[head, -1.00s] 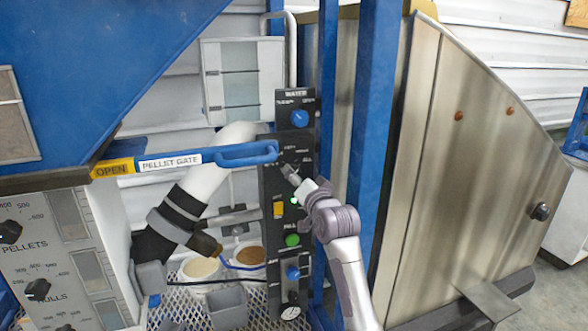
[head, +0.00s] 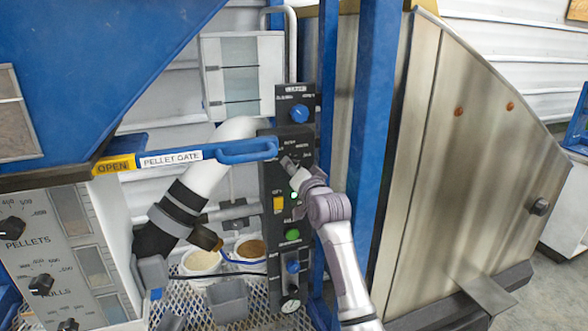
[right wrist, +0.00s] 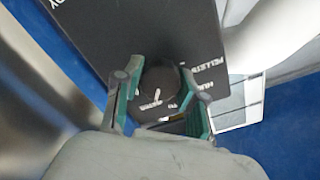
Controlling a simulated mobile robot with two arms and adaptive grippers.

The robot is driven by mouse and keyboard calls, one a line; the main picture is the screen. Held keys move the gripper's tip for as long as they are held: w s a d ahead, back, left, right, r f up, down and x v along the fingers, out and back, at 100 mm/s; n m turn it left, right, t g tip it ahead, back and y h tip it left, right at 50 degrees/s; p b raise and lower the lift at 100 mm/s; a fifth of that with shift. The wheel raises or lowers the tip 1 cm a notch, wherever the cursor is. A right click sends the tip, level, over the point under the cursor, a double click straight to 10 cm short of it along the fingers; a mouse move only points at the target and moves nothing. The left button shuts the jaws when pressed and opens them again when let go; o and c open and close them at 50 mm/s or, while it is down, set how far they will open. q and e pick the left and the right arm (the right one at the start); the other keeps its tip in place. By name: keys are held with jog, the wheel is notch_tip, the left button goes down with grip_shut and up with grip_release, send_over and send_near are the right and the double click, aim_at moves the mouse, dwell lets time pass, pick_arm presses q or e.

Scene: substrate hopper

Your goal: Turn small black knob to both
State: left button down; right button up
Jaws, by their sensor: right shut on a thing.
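The small black knob (right wrist: 160,82) is round with a white pointer line, on the black control panel (head: 272,230). In the right wrist view it sits between the two green-edged fingers of my right gripper (right wrist: 160,98), which is shut on it. The pointer line points down in that view. White lettering surrounds the knob; "PELLETS" reads at its right and the rest is hard to make out. In the head view my right gripper (head: 293,166) meets the panel and mostly hides the knob. My left gripper is not seen.
The blue pellet gate handle (head: 247,151) runs close to the left of my right gripper. A blue knob (head: 299,113) is above it; a yellow switch (head: 279,204) and green button (head: 292,234) are below. A blue post (head: 370,110) stands right of the panel.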

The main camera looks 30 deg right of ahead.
jog(key=shift+n, duration=0.4)
jog(key=n+p, duration=0.1)
jog(key=n, duration=0.1)
jog(key=shift+n, duration=0.3)
jog(key=shift+n+p, duration=0.75)
jog(key=shift+n, duration=1.45)
jog(key=o, duration=1.1)
jog(key=shift+o, duration=0.2)
jog(key=v, duration=1.2)
